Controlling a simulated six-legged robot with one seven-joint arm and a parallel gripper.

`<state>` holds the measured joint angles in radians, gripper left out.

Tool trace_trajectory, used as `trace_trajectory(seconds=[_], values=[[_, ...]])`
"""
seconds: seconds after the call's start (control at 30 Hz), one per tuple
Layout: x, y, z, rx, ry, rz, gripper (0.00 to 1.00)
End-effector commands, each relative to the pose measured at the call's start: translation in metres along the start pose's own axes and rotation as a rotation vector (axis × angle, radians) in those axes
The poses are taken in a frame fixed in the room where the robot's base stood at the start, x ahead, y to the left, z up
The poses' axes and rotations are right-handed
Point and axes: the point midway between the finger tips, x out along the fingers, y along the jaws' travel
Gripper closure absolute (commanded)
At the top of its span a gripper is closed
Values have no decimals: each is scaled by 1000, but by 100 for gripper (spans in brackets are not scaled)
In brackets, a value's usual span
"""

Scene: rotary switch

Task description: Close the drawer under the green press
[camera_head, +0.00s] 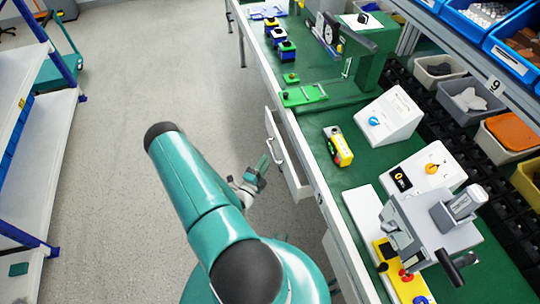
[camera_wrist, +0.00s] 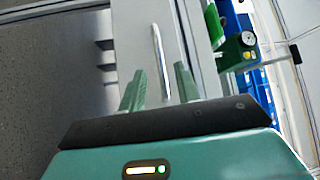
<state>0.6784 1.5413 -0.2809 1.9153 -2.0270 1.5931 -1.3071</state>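The white drawer (camera_head: 292,160) is pulled partly out of the bench front, below and in front of the green press (camera_head: 352,78). Its silver bar handle (camera_head: 276,150) faces the aisle. My gripper (camera_head: 262,166) is in the aisle just left of the drawer front. In the wrist view, the drawer front (camera_wrist: 132,25) and its upright-looking handle (camera_wrist: 157,48) lie ahead of my gripper (camera_wrist: 160,84). The two green fingers are apart with nothing between them, and the handle appears beyond them. I cannot tell whether the fingers touch the drawer.
The bench has a green top (camera_head: 330,120) with a white box with a blue knob (camera_head: 392,116) and a yellow device (camera_head: 338,147). Bins (camera_head: 470,98) stand along its back. A shelf rack (camera_head: 45,160) is at the left. The aisle floor (camera_head: 130,70) is clear.

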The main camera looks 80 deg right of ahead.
Motion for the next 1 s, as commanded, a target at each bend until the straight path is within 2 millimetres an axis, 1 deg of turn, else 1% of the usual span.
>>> trace_trajectory(seconds=[0.03,0.1,0.23,0.4,0.6,0.67,0.7,0.77,0.8,1.0], values=[[11,0,-2,2,5,0,67],[22,0,-2,2,3,-1,67],[38,0,-2,2,2,0,67],[46,0,-2,0,-2,-1,67],[46,0,-2,0,-2,0,67],[46,0,-2,0,-2,0,77],[46,0,-2,0,-2,0,85],[45,0,-2,0,-2,0,97],[45,0,-2,0,-2,0,100],[45,1,-2,-1,-2,0,100]])
